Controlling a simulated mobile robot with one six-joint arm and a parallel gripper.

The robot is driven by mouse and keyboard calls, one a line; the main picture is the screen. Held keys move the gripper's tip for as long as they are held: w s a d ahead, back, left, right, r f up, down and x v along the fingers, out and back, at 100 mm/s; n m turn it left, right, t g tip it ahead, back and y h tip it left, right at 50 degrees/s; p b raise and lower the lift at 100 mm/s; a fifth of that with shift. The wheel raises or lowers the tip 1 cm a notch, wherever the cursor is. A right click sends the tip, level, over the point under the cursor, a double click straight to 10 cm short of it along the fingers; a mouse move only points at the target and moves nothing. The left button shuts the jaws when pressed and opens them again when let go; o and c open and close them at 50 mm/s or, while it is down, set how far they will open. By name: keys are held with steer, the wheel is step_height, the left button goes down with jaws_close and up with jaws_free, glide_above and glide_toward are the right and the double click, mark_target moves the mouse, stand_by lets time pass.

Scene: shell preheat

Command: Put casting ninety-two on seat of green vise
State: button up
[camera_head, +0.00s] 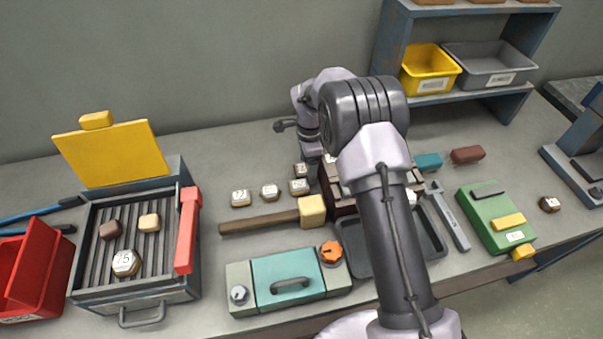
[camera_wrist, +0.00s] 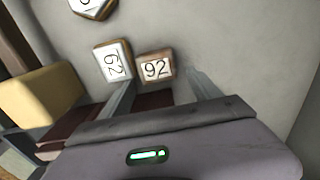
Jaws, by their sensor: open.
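Casting ninety-two (camera_wrist: 157,67) is a small block with a white "92" label. It lies on the bench beside a casting that appears to read 62 (camera_wrist: 113,62). In the head view it seems to be the far small block (camera_head: 301,170). My gripper (camera_wrist: 161,88) is open and empty; in the wrist view, casting ninety-two is just beyond the gap between its fingers. In the head view my arm mostly hides the gripper. The green vise (camera_head: 481,212), with a grey bar and a yellow bar across its top, stands on the bench at the right.
A wooden-handled hammer (camera_head: 260,220) lies left of my arm, its yellow head near the castings. A teal box (camera_head: 288,275) and a grey tray (camera_head: 358,260) are at the front. A grey tool (camera_head: 446,215) lies left of the vise. A blue vise-like fixture (camera_head: 578,165) stands far right.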

steer(key=shift+r, duration=0.15)
jaws_close()
